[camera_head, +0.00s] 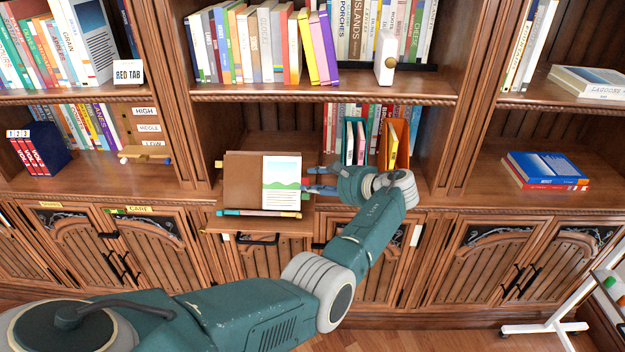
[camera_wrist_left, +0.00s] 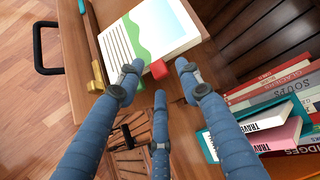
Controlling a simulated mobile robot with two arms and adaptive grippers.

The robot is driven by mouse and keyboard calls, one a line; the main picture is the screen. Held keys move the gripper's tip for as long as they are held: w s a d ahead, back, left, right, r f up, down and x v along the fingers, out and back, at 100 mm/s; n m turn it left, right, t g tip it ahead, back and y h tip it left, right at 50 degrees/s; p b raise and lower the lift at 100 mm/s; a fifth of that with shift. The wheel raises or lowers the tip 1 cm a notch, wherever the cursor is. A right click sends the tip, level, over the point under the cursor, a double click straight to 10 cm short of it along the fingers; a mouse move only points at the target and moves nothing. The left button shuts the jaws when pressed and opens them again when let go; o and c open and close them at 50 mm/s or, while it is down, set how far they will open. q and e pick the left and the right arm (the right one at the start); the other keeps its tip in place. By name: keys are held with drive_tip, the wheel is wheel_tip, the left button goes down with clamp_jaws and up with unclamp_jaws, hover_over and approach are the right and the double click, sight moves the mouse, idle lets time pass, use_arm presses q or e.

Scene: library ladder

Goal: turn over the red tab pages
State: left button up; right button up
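My left gripper (camera_head: 318,180) is at the book's right edge. In the wrist view its blue fingers (camera_wrist_left: 158,76) are spread, with the red tab just ahead between two upper fingertips; I cannot tell whether they touch. My right gripper is not in view.
A "RED TAB" card (camera_head: 128,72) stands on the left upper shelf. A pencil-like rod (camera_head: 258,213) lies along the stand's front.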

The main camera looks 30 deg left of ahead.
use_arm(q)
drive_tip(key=shift+w+a+f, duration=0.1)
drive_tip(key=shift+a+f, duration=0.2)
drive_tip(key=shift+a, duration=0.35)
clamp_jaws()
